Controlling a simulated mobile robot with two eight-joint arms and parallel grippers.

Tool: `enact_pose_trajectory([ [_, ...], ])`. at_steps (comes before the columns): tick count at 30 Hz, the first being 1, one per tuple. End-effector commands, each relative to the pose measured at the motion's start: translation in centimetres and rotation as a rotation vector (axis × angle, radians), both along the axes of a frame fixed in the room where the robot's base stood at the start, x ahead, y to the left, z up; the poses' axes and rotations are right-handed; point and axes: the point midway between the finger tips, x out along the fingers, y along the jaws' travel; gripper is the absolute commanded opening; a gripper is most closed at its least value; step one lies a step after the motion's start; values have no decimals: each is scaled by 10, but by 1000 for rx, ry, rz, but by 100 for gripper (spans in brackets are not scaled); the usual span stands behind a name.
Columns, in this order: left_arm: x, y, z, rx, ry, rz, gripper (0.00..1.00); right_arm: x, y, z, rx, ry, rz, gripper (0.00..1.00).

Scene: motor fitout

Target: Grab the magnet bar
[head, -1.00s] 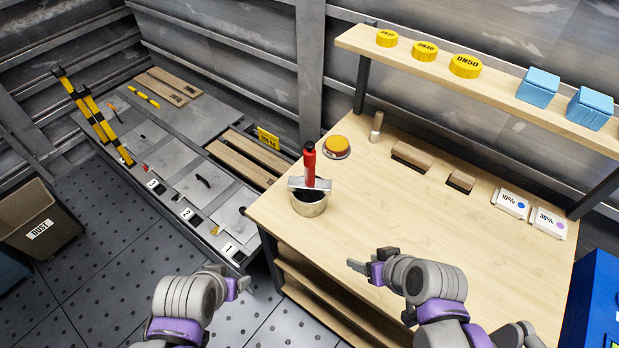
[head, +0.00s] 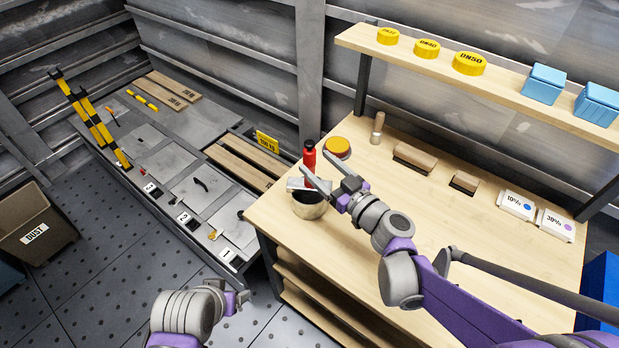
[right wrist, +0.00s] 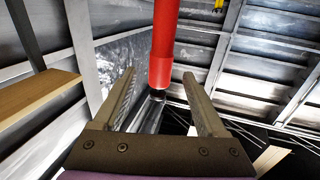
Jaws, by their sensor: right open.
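The magnet bar has a red handle (head: 309,153) standing upright, with a grey metal bar (head: 295,184) at its foot, over a round metal pot (head: 309,209) on the wooden bench. My right gripper (head: 318,165) is open at the handle, its fingers pointing at it. In the right wrist view the red handle (right wrist: 163,45) shows between the two spread fingers (right wrist: 161,78); whether they touch it I cannot tell. The fingers hide part of the metal bar and the pot's rim. My left gripper (head: 240,296) is low, off the bench's left front side; its jaw opening is unclear.
Brushes (head: 413,158) and labelled white packs (head: 517,205) lie along the bench's back. A shelf (head: 480,84) with yellow discs and blue boxes hangs above. The bench's front middle is clear.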

Motion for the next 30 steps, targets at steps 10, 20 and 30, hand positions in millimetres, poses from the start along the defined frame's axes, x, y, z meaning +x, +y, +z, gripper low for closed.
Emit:
enact_pose_trajectory([
  [10,1,0,3,0,-1,0,74,27,23,2,0,1,2,74],
  [20,1,0,5,0,-2,0,74,55,45,3,0,1,1,74],
  [30,1,0,5,0,-2,0,74,55,45,2,0,1,0,47],
])
